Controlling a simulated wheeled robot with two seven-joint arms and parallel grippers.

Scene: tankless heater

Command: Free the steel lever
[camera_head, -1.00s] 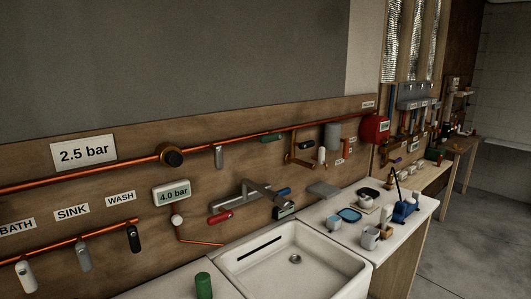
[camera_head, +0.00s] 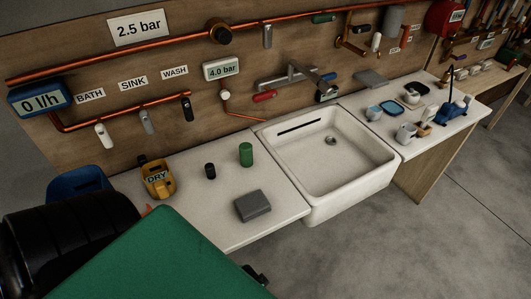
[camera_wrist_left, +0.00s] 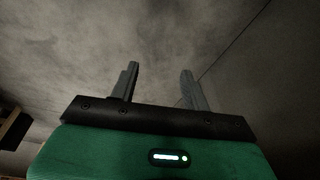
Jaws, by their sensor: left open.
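A grey, steel-looking lever (camera_head: 267,36) hangs from the upper copper pipe, right of the black round knob. Another grey lever (camera_head: 147,122) hangs under the SINK label, between a white lever (camera_head: 103,136) under BATH and a black lever (camera_head: 187,108) under WASH. I cannot tell which grey one is the steel lever. My left gripper (camera_wrist_left: 160,85) is open and empty in the left wrist view, with only grey floor beyond its fingers. No lever is near the fingers there. My left arm's green part covers the bottom left of the head view. My right gripper is not in view.
A white counter (camera_head: 225,225) holds a yellow DRY item (camera_head: 158,180), a black cup (camera_head: 210,171), a green cylinder (camera_head: 246,154) and a grey block (camera_head: 252,206). A white sink (camera_head: 345,185) stands to the right. Cups and a blue tool stand on the far counter.

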